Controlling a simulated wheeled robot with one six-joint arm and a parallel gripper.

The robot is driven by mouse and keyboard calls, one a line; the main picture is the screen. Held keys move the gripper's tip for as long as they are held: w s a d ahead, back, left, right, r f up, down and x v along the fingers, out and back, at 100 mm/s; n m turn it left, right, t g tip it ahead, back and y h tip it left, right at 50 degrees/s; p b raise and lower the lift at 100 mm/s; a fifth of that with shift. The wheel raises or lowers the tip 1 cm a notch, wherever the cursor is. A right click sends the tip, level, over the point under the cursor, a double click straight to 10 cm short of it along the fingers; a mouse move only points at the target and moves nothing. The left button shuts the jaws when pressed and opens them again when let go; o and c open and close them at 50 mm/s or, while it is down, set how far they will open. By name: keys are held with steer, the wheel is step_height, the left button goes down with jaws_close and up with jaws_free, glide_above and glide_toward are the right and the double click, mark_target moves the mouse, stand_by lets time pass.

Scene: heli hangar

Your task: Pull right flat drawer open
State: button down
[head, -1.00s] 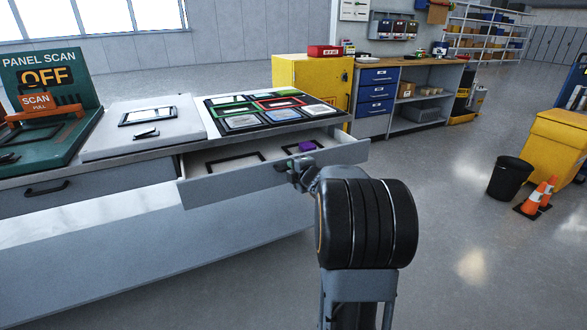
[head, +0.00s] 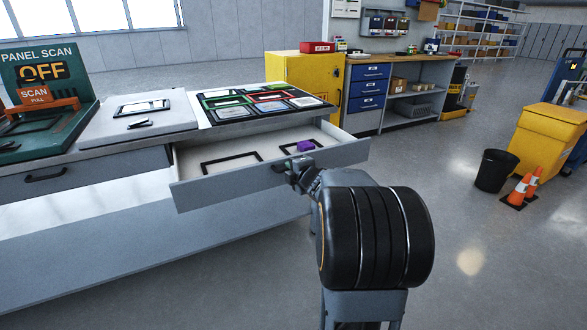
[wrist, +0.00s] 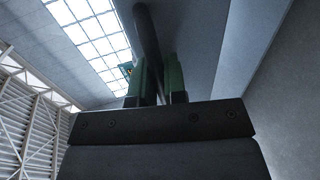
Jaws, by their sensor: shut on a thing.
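The right flat drawer (head: 235,190) under the bench stands pulled out, with its inside showing. In it lie a black rectangular frame outline (head: 231,163), a second dark frame toward the right, and a small purple block (head: 305,146). My gripper (head: 298,172) is at the middle of the drawer's front, shut on its dark handle. In the wrist view, the two green fingers of my gripper (wrist: 160,85) stand on either side of the dark handle bar (wrist: 148,40). The handle is mostly hidden behind my gripper in the head view.
The left drawer (head: 70,176) is shut. On the bench top are a green panel scan stand (head: 45,110), a grey board (head: 130,123) and a mat with several framed panels (head: 262,103). The floor to the right is clear up to a black bin (head: 495,172) and cones (head: 519,190).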

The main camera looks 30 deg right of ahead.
steer(key=c, duration=1.5)
jaws_free()
steer(key=shift+o, duration=0.2)
steer(key=p+v, duration=0.4)
steer(key=v, duration=0.9)
steer(key=shift+s, duration=0.4)
